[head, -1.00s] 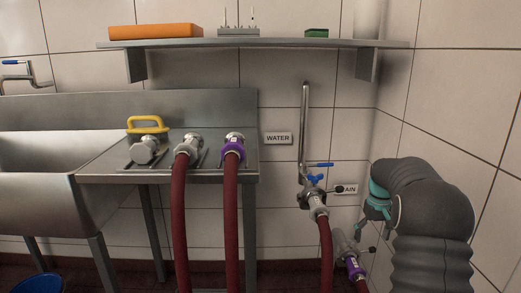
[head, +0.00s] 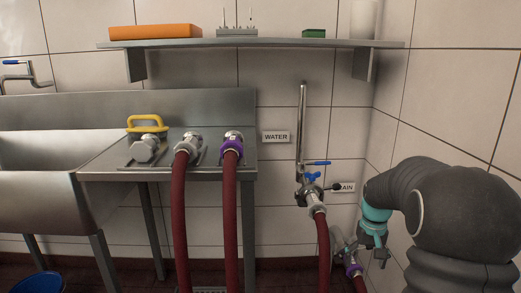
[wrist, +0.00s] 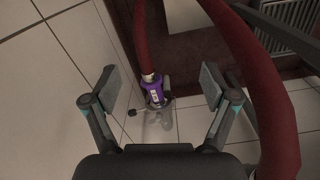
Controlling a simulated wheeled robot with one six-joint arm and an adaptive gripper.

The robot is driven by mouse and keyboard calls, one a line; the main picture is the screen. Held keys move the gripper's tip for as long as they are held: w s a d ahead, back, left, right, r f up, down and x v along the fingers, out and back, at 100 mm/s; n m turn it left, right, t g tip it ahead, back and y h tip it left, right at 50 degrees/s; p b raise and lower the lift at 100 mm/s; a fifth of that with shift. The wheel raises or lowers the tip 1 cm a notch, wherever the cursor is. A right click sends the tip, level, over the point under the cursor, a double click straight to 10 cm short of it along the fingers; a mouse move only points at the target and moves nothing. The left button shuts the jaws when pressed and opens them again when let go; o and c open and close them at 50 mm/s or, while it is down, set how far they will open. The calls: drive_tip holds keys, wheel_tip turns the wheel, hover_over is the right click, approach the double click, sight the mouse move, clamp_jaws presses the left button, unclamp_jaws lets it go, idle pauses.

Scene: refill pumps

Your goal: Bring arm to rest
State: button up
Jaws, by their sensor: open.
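My gripper (wrist: 158,92) is open and empty in the wrist view, its two fingers wide apart. In the head view my gripper (head: 378,252) hangs at the lower right, teal at the wrist, near the right wall. A dark red hose with a purple collar (wrist: 154,90) shows between and beyond the fingers, joined to a metal fitting near the tiled wall. The same purple-collared coupling (head: 354,268) is in the head view, just left of my gripper. I cannot tell how far apart they are in depth.
A red hose (wrist: 272,110) arcs close by on the right of the wrist view. A valve with a blue handle (head: 314,178) and a metal pipe stand left of my arm. A shelf (head: 270,43) runs above.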

drive_tip(key=s+a+r+t, duration=0.2)
drive_tip(key=s+a+r, duration=0.2)
drive_tip(key=s, duration=0.5)
drive_tip(key=s+a+r+n+t, duration=0.1)
drive_tip(key=s+a+r, duration=0.2)
drive_tip(key=s, duration=0.6)
drive_tip(key=s+a+r+t, duration=0.2)
drive_tip(key=s+a+r, duration=0.2)
drive_tip(key=s, duration=0.5)
drive_tip(key=shift+s+a+r+n+t, duration=0.2)
drive_tip(key=shift+a+r+n+t, duration=0.15)
drive_tip(key=shift+a, duration=0.95)
